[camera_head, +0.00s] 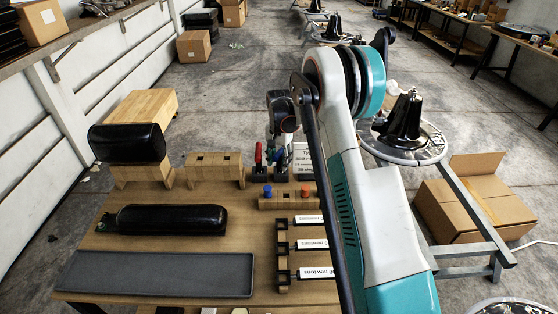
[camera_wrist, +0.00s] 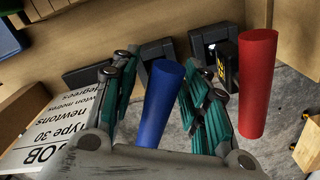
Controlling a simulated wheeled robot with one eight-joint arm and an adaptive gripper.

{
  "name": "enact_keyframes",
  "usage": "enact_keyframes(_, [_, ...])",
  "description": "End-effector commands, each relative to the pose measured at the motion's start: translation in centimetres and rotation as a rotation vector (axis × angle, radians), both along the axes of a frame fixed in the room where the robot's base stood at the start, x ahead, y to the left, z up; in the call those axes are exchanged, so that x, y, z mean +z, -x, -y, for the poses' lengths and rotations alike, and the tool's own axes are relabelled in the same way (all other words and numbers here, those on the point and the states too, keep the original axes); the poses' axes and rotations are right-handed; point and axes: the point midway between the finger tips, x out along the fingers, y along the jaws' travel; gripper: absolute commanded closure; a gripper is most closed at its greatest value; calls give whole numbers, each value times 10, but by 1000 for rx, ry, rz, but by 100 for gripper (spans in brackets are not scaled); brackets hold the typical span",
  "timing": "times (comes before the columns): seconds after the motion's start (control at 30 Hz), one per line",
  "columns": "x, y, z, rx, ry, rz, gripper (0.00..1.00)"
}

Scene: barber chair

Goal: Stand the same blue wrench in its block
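The blue wrench's handle (camera_wrist: 160,105) lies between the two fingers of my gripper (camera_wrist: 160,95) in the wrist view. The fingers are close on both sides, but I cannot tell whether both touch it. The rest of the wrench is hidden. In the head view my gripper (camera_head: 279,140) points down near the back of the table, with a blue handle (camera_head: 284,155) just below it.
A printed job card (camera_head: 304,160) is close behind. A grey tray (camera_head: 155,274) lies at front left.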

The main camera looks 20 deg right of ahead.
Motion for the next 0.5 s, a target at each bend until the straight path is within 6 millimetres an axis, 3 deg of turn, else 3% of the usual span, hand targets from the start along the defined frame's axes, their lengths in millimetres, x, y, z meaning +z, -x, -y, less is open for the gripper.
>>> enact_keyframes(0.27, [5, 0, 0, 0, 0, 0, 59])
enact_keyframes(0.5, [44, 0, 0, 0, 0, 0, 59])
